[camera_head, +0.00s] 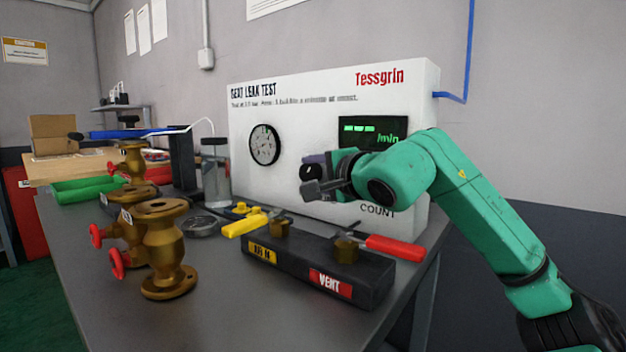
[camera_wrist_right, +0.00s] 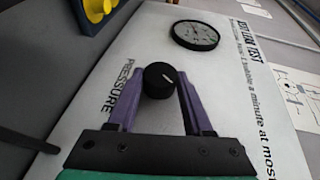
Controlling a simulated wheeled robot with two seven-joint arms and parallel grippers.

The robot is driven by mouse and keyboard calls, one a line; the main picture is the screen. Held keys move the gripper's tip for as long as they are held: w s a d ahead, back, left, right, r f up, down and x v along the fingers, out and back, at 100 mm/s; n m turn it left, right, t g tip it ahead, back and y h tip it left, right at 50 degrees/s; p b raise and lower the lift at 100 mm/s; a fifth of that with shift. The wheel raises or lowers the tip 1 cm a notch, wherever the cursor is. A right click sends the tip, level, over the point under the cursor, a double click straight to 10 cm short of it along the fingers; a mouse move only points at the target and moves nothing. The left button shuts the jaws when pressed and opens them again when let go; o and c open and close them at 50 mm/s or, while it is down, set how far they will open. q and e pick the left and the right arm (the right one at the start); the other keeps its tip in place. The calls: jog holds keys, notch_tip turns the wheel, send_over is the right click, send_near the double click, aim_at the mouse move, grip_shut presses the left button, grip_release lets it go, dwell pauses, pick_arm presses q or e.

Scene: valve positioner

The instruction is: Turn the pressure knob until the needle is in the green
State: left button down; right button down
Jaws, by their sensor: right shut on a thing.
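In the head view my right gripper (camera_head: 318,178) is at the panel front and largely hides the knob. The round pressure gauge (camera_head: 265,145) is left of it and also shows in the right wrist view (camera_wrist_right: 196,35). Its needle is too small to read surely. My left gripper is out of view.
A dark valve block (camera_head: 320,268) with a yellow lever (camera_head: 245,225) and a red lever (camera_head: 395,247) stands below my right gripper. Brass valves (camera_head: 166,245) stand at the left. A display (camera_head: 372,132) is on the panel behind my right wrist.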

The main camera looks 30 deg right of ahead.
jog(key=shift+f, duration=0.1)
jog(key=shift+c, duration=1.5)
grip_release()
jog(key=shift+s, duration=0.1)
jog(key=s+r, duration=0.2)
jog(key=s, duration=1.2)
jog(key=shift+a+r, duration=0.15)
jog(key=shift+a, duration=0.3)
jog(key=shift+s, duration=0.1)
